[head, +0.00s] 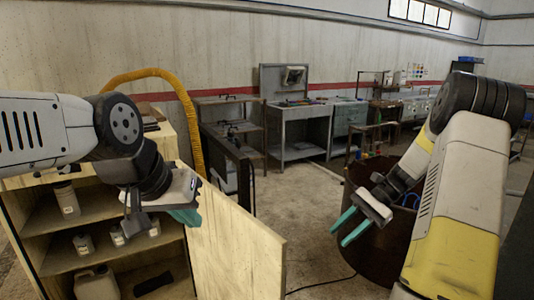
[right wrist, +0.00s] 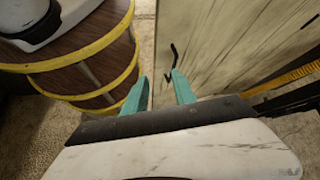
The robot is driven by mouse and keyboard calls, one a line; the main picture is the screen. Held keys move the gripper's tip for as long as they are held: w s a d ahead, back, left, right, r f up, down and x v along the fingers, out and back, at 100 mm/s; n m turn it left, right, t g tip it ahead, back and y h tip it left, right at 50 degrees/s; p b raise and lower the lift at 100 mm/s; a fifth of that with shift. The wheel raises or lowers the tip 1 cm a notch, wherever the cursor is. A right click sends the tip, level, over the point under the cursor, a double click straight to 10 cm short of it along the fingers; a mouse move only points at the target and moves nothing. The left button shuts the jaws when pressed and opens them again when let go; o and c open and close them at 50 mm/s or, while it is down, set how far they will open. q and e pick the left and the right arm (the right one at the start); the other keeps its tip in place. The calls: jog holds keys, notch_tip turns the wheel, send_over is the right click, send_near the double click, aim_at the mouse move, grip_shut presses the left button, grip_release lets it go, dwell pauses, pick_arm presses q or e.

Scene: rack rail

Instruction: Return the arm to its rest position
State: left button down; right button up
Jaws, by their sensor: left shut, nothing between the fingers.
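My left gripper (head: 186,216) hangs in front of the open wooden cabinet at the left of the head view, with its teal fingertips pointing down and nothing held. Its fingers show only partly. My right gripper (head: 344,231) is to the right of the middle, in front of the dark barrel, its two teal fingers apart and pointing left and down. The right wrist view also shows the right gripper (right wrist: 160,92), with an empty gap between its fingers.
The wooden cabinet (head: 26,222) holds jars and a jug (head: 97,285); its door (head: 235,245) stands open. The barrel (right wrist: 90,65) with yellow bands is close to my right gripper. A wooden panel with a dark handle (right wrist: 174,57) faces it. Workbenches (head: 300,132) line the back wall.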

jog(key=s+a+r+n+t+h, duration=0.3)
jog(key=s+r+n+t+h, duration=0.1)
jog(key=s+r, duration=0.4)
jog(key=s+a+r+n+t+h, duration=0.3)
jog(key=s+r+n+t, duration=0.2)
jog(key=s+r+n, duration=0.2)
jog(key=shift+s+a+r+t+h, duration=0.3)
jog(key=shift+s+a+r+h, duration=0.1)
jog(key=shift+s+r, duration=0.3)
